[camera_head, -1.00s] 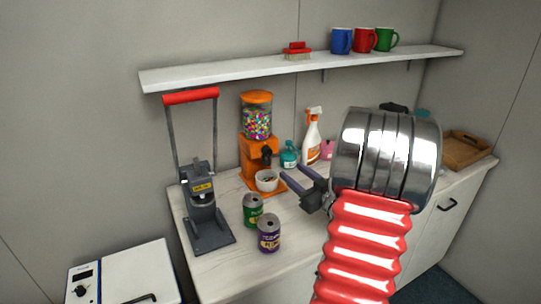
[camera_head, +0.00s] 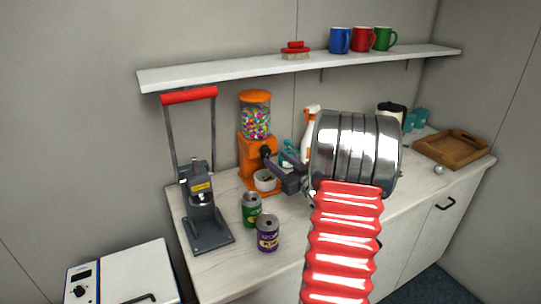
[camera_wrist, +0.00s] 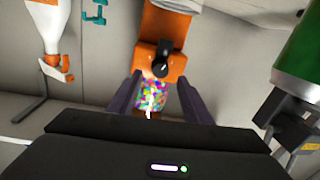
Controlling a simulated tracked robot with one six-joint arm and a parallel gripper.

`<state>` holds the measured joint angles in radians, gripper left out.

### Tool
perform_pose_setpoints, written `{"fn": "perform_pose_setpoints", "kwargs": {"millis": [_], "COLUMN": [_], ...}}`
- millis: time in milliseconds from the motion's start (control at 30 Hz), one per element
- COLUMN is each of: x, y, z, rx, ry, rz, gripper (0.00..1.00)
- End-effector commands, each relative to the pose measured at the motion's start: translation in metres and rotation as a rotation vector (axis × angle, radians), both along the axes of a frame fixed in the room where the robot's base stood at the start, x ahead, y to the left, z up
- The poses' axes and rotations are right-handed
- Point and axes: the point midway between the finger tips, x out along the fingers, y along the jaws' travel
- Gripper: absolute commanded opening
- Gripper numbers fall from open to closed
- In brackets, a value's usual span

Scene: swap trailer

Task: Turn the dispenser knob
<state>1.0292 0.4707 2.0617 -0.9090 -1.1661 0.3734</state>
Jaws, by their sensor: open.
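The orange candy dispenser (camera_head: 250,155) stands on the counter, with a clear globe of coloured candies on top. Its black knob (camera_head: 265,153) is on the front. In the wrist view, which appears upside down, the knob (camera_wrist: 164,62) sits just beyond the fingertips, roughly between them. My gripper (camera_head: 272,172) is open and empty, close in front of the dispenser; its two dark fingers also show in the wrist view (camera_wrist: 160,84). I cannot tell whether a finger touches the knob. A white cup (camera_head: 265,184) stands under the dispenser's spout, partly hidden by my gripper.
A green can (camera_head: 251,208) and a purple can (camera_head: 267,236) stand below my gripper. A grey press (camera_head: 203,210) with a red handle is at left. The spray bottle (camera_head: 309,130) is right of the dispenser. A shelf (camera_head: 230,70) with mugs runs above.

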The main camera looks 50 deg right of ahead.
Motion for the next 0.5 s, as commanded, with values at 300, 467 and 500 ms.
{"fn": "perform_pose_setpoints", "kwargs": {"millis": [300, 467, 500], "x": [0.042, 0.05, 0.05], "y": [-0.009, -0.011, -0.011], "z": [0.0, 0.0, 0.0], "rx": [0.001, 0.0, 0.001], "ry": [0.0, 0.0, 0.0], "rz": [0.001, 0.0, 0.0], "gripper": [0.45, 0.45, 0.45]}}
